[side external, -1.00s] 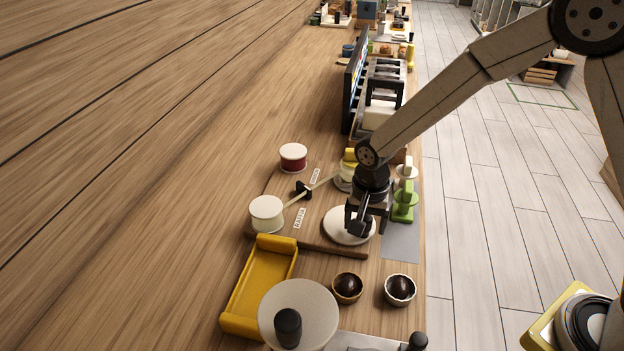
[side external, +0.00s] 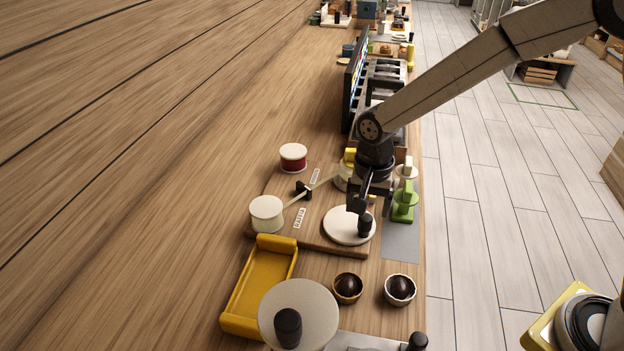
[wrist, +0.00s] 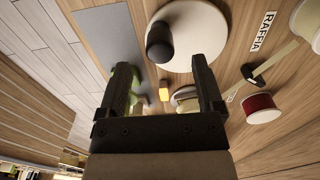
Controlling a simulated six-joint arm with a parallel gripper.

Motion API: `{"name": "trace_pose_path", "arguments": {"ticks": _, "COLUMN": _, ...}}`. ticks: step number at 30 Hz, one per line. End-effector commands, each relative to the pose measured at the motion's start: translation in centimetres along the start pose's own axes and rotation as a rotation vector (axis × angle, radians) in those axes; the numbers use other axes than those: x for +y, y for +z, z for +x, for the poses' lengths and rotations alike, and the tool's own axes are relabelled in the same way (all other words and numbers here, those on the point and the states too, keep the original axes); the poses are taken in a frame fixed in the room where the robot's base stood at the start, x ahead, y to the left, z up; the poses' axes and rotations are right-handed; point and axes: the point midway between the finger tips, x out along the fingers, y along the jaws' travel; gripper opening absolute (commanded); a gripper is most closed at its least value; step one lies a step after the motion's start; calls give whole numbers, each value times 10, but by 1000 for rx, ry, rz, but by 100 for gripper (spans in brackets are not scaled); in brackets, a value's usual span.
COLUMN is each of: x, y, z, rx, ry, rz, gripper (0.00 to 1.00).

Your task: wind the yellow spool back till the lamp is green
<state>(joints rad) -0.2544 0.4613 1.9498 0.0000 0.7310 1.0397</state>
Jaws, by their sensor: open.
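A cream turning disc (side external: 345,230) with an upright black knob (side external: 365,225) sits at the near right of the wooden board. It also shows in the wrist view (wrist: 190,35). My gripper (side external: 362,206) is above the knob, open and empty; in the wrist view my two fingers (wrist: 161,75) are spread, with the knob beyond their tips. A pale spool (side external: 341,178) stands behind the gripper, partly hidden, with a yellow part (side external: 349,157) near it. A small block glows amber in the wrist view, seemingly the lamp (wrist: 163,92); I see no green light.
A cream spool (side external: 267,212) by the RAFFIA label feeds a strip through a black guide (side external: 304,190). A red spool (side external: 293,157) stands behind. A green stand (side external: 404,205) is close right of the gripper. A yellow tray (side external: 262,285) and two bowls are nearer.

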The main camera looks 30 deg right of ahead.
Motion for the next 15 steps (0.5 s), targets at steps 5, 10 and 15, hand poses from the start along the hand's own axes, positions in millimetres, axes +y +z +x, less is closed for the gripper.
{"name": "trace_pose_path", "arguments": {"ticks": 5, "x": 0, "y": 0, "z": -13, "rx": 1, "ry": -2, "rz": 0, "gripper": 85}}
{"name": "trace_pose_path", "arguments": {"ticks": 10, "x": 0, "y": 0, "z": -25, "rx": 1, "ry": -2, "rz": 0, "gripper": 85}}
{"name": "trace_pose_path", "arguments": {"ticks": 15, "x": 0, "y": 0, "z": -36, "rx": 1, "ry": -2, "rz": 0, "gripper": 85}}
